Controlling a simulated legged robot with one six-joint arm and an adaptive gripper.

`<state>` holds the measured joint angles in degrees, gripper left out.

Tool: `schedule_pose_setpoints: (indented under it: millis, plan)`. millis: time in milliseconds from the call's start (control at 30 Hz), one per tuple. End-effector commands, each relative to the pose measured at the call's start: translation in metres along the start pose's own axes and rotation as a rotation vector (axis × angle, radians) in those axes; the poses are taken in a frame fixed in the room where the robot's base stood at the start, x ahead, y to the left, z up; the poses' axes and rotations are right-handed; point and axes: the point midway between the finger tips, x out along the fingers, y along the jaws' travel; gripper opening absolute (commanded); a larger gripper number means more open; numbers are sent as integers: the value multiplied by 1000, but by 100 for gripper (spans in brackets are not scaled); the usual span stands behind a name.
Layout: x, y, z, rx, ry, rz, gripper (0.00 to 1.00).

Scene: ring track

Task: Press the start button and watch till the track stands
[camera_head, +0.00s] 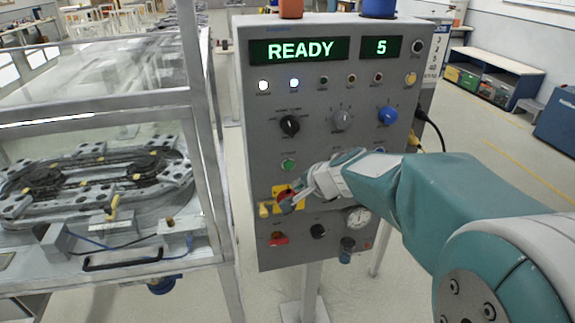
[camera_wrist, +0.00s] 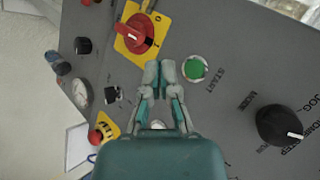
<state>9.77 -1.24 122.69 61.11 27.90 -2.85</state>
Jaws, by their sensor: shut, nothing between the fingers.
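The green start button (camera_head: 288,164) is on the grey control panel (camera_head: 262,110). In the wrist view the start button (camera_wrist: 194,68) has the word START beside it and lies just right of my fingertips. My gripper (camera_head: 297,200) is shut and empty. In the wrist view my gripper (camera_wrist: 160,68) has its fingertips together, between the start button and a red rotary switch on a yellow plate (camera_wrist: 135,34). I cannot tell whether it touches the panel. The panel display (camera_head: 300,50) reads READY, and a smaller one (camera_head: 381,47) reads 5. The ring track (camera_head: 95,178) lies inside a clear enclosure at left.
Several knobs, including a black one (camera_head: 290,125) and a blue one (camera_head: 388,116), sit above my gripper. A red control (camera_head: 278,239), a black knob (camera_head: 319,231) and a gauge (camera_head: 358,217) sit below. The enclosure's metal frame (camera_head: 196,110) stands close left of the panel.

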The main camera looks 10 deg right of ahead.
Motion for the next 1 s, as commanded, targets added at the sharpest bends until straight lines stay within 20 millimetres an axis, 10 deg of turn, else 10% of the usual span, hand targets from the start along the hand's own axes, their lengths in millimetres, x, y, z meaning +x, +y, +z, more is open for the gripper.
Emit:
schedule_pose_setpoints:
  millis: [1000]
  plan:
    - [35,-26,-26,0,1,0,0]
